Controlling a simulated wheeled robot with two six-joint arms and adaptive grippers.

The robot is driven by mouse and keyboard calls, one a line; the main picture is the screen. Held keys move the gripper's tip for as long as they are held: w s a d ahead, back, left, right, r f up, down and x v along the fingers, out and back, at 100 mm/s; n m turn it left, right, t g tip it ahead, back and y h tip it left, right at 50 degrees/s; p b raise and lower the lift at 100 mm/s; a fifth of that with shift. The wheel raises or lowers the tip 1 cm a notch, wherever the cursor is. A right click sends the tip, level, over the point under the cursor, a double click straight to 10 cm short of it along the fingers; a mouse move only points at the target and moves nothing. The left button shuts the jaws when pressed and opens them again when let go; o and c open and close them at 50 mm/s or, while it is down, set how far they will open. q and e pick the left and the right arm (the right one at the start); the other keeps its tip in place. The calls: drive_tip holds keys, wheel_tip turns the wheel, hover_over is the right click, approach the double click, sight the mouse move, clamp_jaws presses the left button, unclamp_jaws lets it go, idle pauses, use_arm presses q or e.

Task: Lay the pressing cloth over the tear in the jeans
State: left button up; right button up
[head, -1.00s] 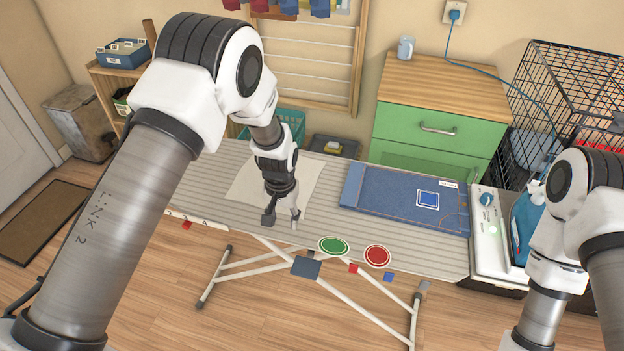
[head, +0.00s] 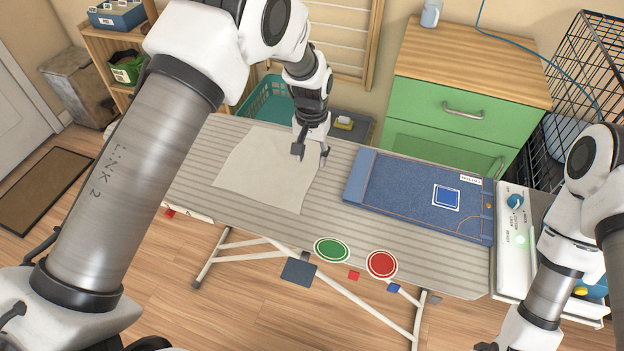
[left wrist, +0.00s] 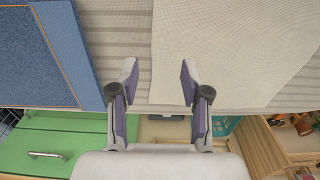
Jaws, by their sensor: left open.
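The pale pressing cloth (head: 262,170) lies flat on the left part of the striped ironing board (head: 335,222); it also shows in the left wrist view (left wrist: 235,45). The folded blue jeans (head: 405,195) lie on the right part, with a white-edged blue square patch (head: 446,197) on them. I cannot make out a tear. My left gripper (head: 310,157) is open and empty at the cloth's far right corner. In the left wrist view its fingers (left wrist: 158,75) are apart beside the cloth's edge. My right arm shows at the right, but its gripper is out of frame.
A white unit (head: 510,262) with a blue knob and green light stands at the board's right end. Green (head: 332,250) and red (head: 381,264) discs are at the front edge. A green drawer cabinet (head: 440,105) and a teal basket (head: 268,98) stand behind. Bare board separates cloth and jeans.

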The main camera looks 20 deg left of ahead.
sight(311, 174)
use_arm(q)
drive_tip(key=f, duration=0.2)
drive_tip(key=f+b, duration=0.1)
drive_tip(key=shift+w+f, duration=0.25)
drive_tip(key=shift+f, duration=0.55)
drive_tip(key=shift+s, duration=0.2)
use_arm(e)
wheel_tip(311, 174, down, 3)
drive_tip(key=shift+r, duration=0.1)
use_arm(q)
drive_tip(key=shift+w+f, duration=0.1)
use_arm(e)
drive_tip(key=shift+w, duration=0.1)
use_arm(q)
drive_tip(key=shift+c, duration=0.3)
clamp_jaws()
drive_tip(key=shift+f, duration=0.1)
